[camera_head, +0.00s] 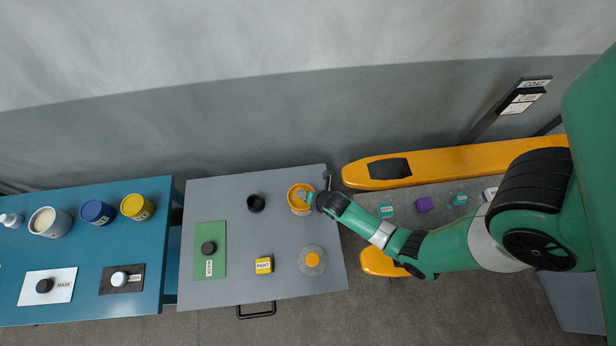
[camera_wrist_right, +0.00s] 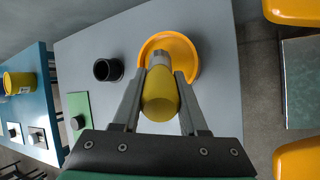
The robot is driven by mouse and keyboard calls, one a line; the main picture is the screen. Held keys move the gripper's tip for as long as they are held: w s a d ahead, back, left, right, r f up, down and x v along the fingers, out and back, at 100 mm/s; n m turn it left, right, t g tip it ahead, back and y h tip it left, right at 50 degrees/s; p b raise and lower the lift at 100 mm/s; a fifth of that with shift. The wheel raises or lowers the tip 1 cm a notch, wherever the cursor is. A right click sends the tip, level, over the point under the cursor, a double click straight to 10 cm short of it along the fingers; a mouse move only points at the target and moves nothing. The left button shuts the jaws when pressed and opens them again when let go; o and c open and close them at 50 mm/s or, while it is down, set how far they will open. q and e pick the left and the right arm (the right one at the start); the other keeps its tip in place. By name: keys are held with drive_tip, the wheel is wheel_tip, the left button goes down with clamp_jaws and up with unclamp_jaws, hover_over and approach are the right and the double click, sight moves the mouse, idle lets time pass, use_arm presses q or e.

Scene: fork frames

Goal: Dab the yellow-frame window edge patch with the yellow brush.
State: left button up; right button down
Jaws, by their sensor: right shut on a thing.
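My right gripper (camera_head: 308,197) is at the orange-yellow pot (camera_head: 297,206) near the back right of the grey table. In the right wrist view, my right gripper (camera_wrist_right: 161,80) is shut on a yellow rounded handle, which I take for the yellow brush (camera_wrist_right: 160,98). Its grey far end points into the round pot (camera_wrist_right: 185,47); the bristles are hidden. The yellow frame (camera_head: 450,164) lies to the right of the table, with a dark rectangular opening or patch (camera_head: 388,169) in its upper bar. I cannot tell the edge patch apart there. My left gripper is not in view.
The grey table (camera_head: 225,290) also bears a black cup (camera_head: 256,203), a green mat (camera_head: 209,235), a yellow block (camera_head: 264,265) and a clear disc with an orange centre (camera_head: 312,260). A blue table (camera_head: 90,300) with pots stands left. Small teal and purple blocks (camera_head: 424,204) lie between the frame's bars.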

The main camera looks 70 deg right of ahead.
drive_tip(key=shift+f+b, duration=0.6)
drive_tip(key=shift+f, duration=0.1)
idle(0.6)
drive_tip(key=shift+f, duration=0.1)
idle(0.9)
wheel_tip(320, 180, up, 7)
drive_tip(key=p, duration=0.7)
drive_tip(key=shift+p, duration=0.3)
drive_tip(key=shift+d, duration=0.1)
